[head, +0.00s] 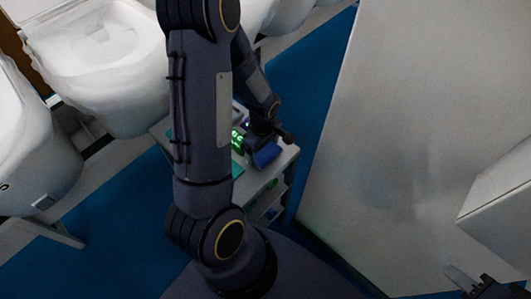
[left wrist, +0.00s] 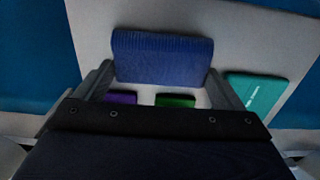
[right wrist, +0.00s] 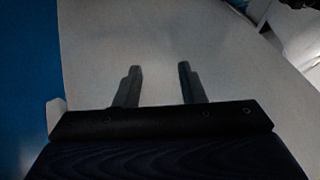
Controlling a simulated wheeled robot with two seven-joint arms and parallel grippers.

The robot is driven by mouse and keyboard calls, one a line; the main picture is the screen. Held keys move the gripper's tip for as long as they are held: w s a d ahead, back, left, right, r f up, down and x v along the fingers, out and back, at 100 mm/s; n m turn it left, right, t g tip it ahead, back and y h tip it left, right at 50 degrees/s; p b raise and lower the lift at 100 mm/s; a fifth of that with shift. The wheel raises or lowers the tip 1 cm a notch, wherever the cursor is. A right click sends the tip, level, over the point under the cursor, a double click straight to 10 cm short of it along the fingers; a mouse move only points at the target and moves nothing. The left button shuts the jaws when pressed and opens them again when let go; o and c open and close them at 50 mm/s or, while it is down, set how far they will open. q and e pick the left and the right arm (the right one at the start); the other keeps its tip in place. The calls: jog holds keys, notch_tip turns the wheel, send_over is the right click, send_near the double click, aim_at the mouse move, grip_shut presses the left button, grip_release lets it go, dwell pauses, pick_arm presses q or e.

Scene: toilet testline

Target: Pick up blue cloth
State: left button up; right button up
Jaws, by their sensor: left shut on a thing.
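The blue cloth (head: 267,155) is a folded, ribbed block at the right end of a small white cart in the head view. In the left wrist view the blue cloth (left wrist: 162,57) spans the space between the fingers of my left gripper (left wrist: 160,74), which is shut on it. In the head view my left gripper (head: 268,136) is right at the cloth, partly hidden by my arm. I cannot tell whether the cloth is clear of the cart top. My right gripper (head: 478,284) is at the bottom right corner; in the right wrist view (right wrist: 158,72) its fingers are apart and empty.
The white cart (head: 252,186) also carries a teal item (left wrist: 257,91), a purple item (left wrist: 120,98) and a green item (left wrist: 176,101). White toilets (head: 100,55) stand at left. A large pale panel (head: 400,130) rises close on the right. The floor (head: 110,240) is blue.

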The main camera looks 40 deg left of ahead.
aim_at(264, 150)
pick_arm(q)
jog(key=shift+r, duration=0.45)
notch_tip(264, 150, up, 3)
jog(key=shift+w+f, duration=0.1)
jog(key=shift+f, duration=0.1)
jog(key=s+r, duration=0.1)
jog(key=s+d+r, duration=0.1)
jog(key=r, duration=0.1)
jog(key=s+r, duration=0.2)
jog(key=shift+d, duration=0.25)
jog(key=s+d+r, duration=0.3)
jog(key=s+r, duration=0.1)
jog(key=s, duration=0.5)
jog(key=shift+s+d+r, duration=0.15)
jog(key=shift+r, duration=0.15)
